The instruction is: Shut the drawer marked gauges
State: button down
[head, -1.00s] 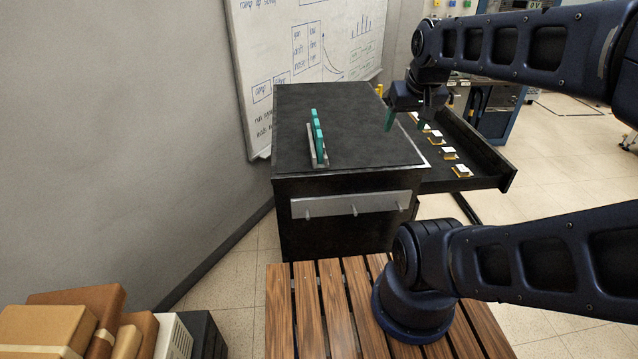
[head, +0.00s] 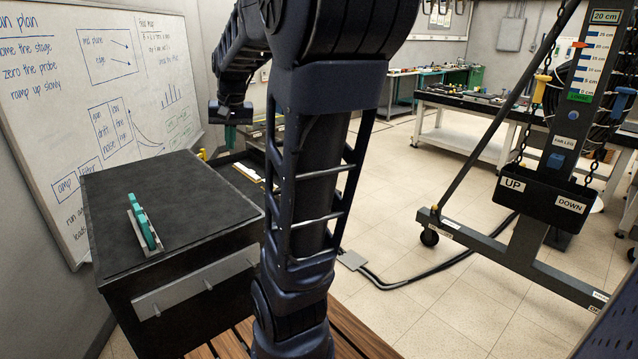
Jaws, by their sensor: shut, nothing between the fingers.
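The black cabinet (head: 175,190) stands at the left. A drawer (head: 232,160) is pulled out from its right side; I see only a strip of it, with pale pieces inside. My own arm hides the drawer's outer end and front, and I cannot read any "gauges" marking. My gripper (head: 230,134), with teal fingertips, is shut and empty. It appears above the cabinet's far right corner, near the drawer; I cannot tell whether it touches anything.
A small rack with teal pieces (head: 145,228) sits on the cabinet top. A whiteboard (head: 95,90) is behind. A wheeled lifting frame (head: 550,160) stands at the right, with a cable (head: 420,270) on the floor. Workbenches (head: 470,115) stand farther back. The floor between is mostly open.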

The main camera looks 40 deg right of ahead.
jog(key=w+d+f+m+g, duration=0.1)
jog(key=w+d+m, duration=0.3)
jog(key=w+d, duration=0.8)
jog(key=w+d+f+m+g+y, duration=0.1)
jog(key=w+d+f+m, duration=0.1)
jog(key=d+f, duration=0.5)
jog(key=w+d+f+m+y, duration=0.1)
jog(key=w+d+f+m, duration=0.1)
jog(key=d, duration=1)
jog(key=w+d+f+m+g+y, duration=0.1)
jog(key=w+d+f+m, duration=0.15)
jog(key=d+f, duration=0.45)
jog(key=s+d+f+m, duration=0.1)
jog(key=d+f, duration=0.3)
jog(key=d, duration=0.3)
jog(key=s+d+f+m, duration=0.15)
jog(key=d+f, duration=0.25)
jog(key=d, duration=0.4)
jog(key=a+f, duration=0.7)
jog(key=f, duration=0.2)
jog(key=shift+a+f+y, duration=0.15)
jog(key=shift+f+y, duration=0.25)
jog(key=shift+a, duration=0.1)
jog(key=a, duration=3.5)
jog(key=shift+a, duration=0.15)
